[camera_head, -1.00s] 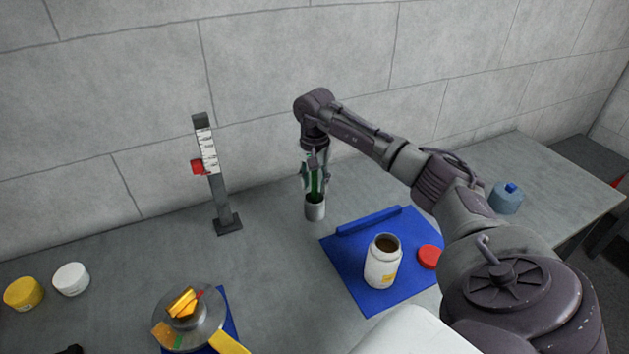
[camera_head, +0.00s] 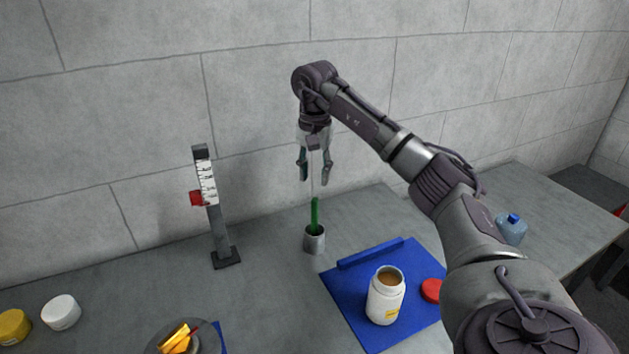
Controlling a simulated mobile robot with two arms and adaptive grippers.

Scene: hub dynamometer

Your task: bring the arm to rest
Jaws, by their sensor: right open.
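My right arm (camera_head: 415,165) reaches in from the right side of the head view and bends down at its wrist. Its gripper (camera_head: 314,177) points downward, open and empty, in the air above a small grey cup (camera_head: 314,241). A green stick-like thing (camera_head: 315,215) stands upright in the cup, its top below the fingertips and apart from them. A thin pale line runs between the fingers; I cannot tell what it is. My left gripper is not in view.
A blue mat (camera_head: 345,305) holds an open white jar (camera_head: 386,296) and a red lid (camera_head: 431,290). A scale post (camera_head: 213,210) stands left of the cup. Yellow (camera_head: 14,327) and white (camera_head: 61,312) jars sit far left. A blue bottle (camera_head: 511,230) stands right, beyond my arm.

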